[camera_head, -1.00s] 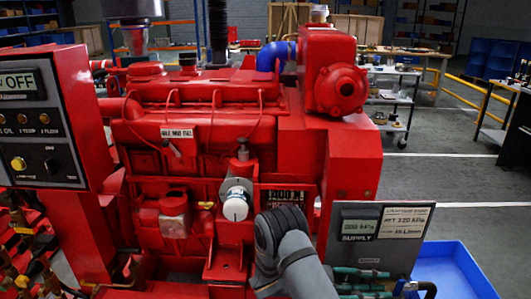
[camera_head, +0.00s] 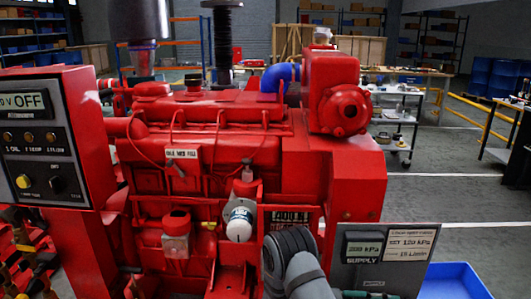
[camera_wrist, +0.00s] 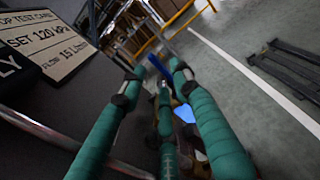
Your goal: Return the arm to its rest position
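My gripper (camera_wrist: 158,84) shows in the wrist view as teal fingers with dark bands, reaching forward from the bottom edge. The fingertips stand apart and I see nothing clearly held between them. In the head view my grey arm (camera_head: 292,262) is bent at the lower middle, in front of the red diesel pumpset (camera_head: 225,125). Only a little teal shows at the bottom edge there, below the supply panel, so most of the gripper is out of that view.
The supply panel (camera_head: 378,262) stands right of my arm; its test card (camera_wrist: 50,42) is close on the wrist view's left. A blue tray (camera_head: 455,280) is at lower right. The control box (camera_head: 50,140) is at left. Open floor (camera_head: 440,195) lies to the right.

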